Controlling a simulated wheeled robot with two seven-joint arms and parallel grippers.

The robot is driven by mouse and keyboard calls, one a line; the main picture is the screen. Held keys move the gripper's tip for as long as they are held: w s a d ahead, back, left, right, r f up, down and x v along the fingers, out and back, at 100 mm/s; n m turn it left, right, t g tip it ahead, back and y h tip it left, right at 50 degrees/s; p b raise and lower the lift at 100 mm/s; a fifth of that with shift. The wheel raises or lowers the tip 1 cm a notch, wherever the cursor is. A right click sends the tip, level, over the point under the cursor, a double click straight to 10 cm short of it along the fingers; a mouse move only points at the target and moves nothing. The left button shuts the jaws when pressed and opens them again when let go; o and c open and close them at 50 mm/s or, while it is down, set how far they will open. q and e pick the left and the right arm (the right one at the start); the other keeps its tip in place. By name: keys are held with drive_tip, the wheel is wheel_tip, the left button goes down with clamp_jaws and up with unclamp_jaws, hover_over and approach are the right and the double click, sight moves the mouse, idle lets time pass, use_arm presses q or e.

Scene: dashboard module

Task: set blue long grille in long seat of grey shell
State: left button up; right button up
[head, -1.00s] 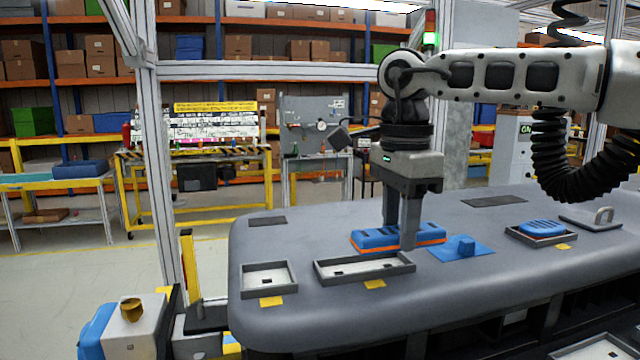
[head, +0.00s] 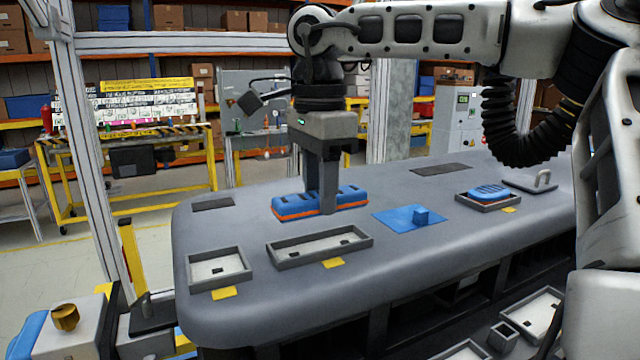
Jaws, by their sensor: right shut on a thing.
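The blue long grille (head: 291,207), with an orange lower edge, is level over the top of the grey shell (head: 380,270). My right gripper (head: 322,205) points down and is shut on the grille near its middle. The long seat (head: 281,262) is an empty pale tray with a dark rim, in front of the grille. The grille is clear of the seat's rear rim and roughly in line with it. I cannot tell whether the grille touches the shell surface. My left gripper is out of view.
A smaller empty seat (head: 191,279) lies left of the long seat. Right of the grille are a blue plate with a raised block (head: 393,217), a seat holding a blue slatted part (head: 488,193), and a grey handle plate (head: 530,183). Yellow tags (head: 333,263) mark the seats.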

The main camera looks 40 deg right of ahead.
drive_tip(key=shift+f+b, duration=1.5)
drive_tip(key=shift+f, duration=1.1)
drive_tip(key=o, duration=1.1)
drive_tip(key=shift+c, duration=0.2)
wheel_tip(320, 180, up, 16)
drive_tip(key=p, duration=0.1)
